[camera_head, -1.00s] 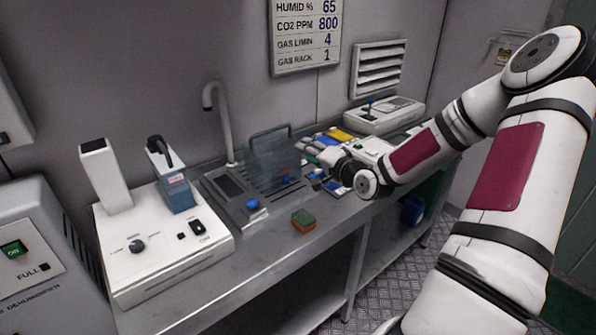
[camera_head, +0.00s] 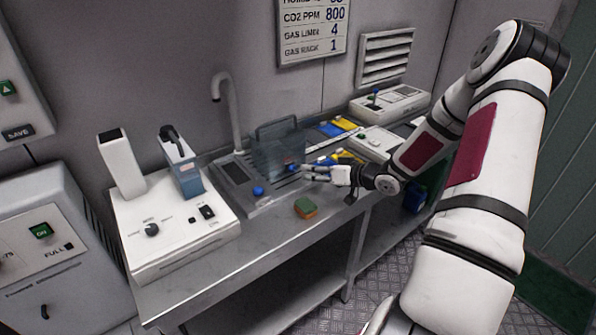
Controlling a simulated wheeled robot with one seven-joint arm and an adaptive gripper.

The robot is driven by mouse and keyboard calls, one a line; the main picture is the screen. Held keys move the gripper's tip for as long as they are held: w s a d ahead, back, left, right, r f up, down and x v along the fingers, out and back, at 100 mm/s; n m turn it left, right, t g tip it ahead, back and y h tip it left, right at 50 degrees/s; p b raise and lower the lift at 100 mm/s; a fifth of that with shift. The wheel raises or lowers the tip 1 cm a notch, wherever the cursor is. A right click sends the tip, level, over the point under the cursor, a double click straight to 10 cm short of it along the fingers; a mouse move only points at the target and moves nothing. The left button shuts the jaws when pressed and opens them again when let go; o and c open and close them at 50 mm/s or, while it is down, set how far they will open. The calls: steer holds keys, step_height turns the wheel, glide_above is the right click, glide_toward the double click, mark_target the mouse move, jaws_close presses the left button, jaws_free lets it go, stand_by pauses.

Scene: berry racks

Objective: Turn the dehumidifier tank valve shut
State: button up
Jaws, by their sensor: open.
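A translucent grey tank (camera_head: 277,152) with a carrying handle stands on the drainer of the sink unit. A small blue valve knob (camera_head: 292,168) shows low on its front right. My gripper (camera_head: 308,174) is open and empty, just right of the knob, with its fingers pointing left toward it. A small gap seems to lie between fingertips and knob; contact cannot be told for sure. The valve's exact angle is too small to read. The dehumidifier (camera_head: 62,262) stands at the far left, with a lit green ON button and a FULL label.
A blue knob (camera_head: 258,191) sits at the sink's front edge, and a green-and-orange sponge (camera_head: 306,208) lies on the bench. A tap (camera_head: 232,110) rises behind the tank. A white device with a blue cartridge (camera_head: 175,225) fills the bench's left. Yellow and blue items lie behind my gripper.

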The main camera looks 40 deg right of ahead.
mark_target(294, 169)
steer(key=x, duration=0.7)
steer(key=shift+b, duration=0.35)
steer(key=shift+c, duration=0.5)
jaws_close()
